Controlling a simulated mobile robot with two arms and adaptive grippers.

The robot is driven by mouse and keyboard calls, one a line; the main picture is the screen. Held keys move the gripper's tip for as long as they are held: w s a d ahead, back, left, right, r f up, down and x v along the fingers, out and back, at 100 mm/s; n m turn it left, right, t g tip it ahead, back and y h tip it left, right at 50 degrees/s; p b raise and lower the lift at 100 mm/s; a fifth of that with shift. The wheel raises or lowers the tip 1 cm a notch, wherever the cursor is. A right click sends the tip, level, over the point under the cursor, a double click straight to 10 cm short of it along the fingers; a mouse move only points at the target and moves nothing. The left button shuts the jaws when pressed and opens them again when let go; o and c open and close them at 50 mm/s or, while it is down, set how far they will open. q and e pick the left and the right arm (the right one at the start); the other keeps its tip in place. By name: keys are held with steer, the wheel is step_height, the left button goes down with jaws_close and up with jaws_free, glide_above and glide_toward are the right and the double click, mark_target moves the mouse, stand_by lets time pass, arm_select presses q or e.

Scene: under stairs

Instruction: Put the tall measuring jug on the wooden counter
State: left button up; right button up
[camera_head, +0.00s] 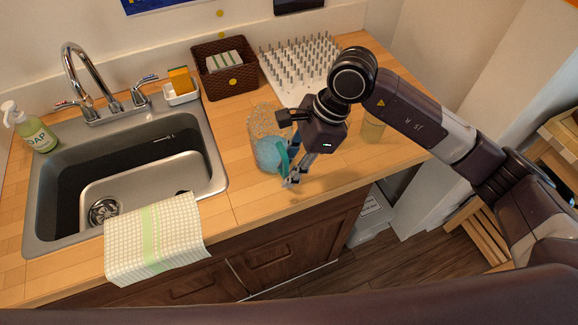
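The tall measuring jug (262,122) looks clear and patterned, with a pale blue part low down and a teal part that looks like its handle on its right side. It appears upright on the wooden counter (246,193), right of the sink. My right gripper (291,180) points down at the jug's right side, with its fingers beside the teal part. The fingers overlap that part in the picture, so I cannot tell whether they are closed on it. The gripper's body hides part of the jug's right side. My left gripper is not in view.
A sink (135,180) with a checked towel (155,238) over its front edge is at left. A brown basket (222,85) and a white pegged drying rack (285,90) stand behind the jug. A yellowish glass (373,128) stands right of my gripper. The counter's front edge is close.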

steer(key=shift+r, duration=0.15)
steer(key=shift+w+d+r, duration=0.1)
steer(key=shift+r, duration=0.05)
steer(key=b+v, duration=0.3)
steer(key=v, duration=0.8)
steer(key=shift+r+b, duration=0.3)
steer(key=shift+b, duration=0.1)
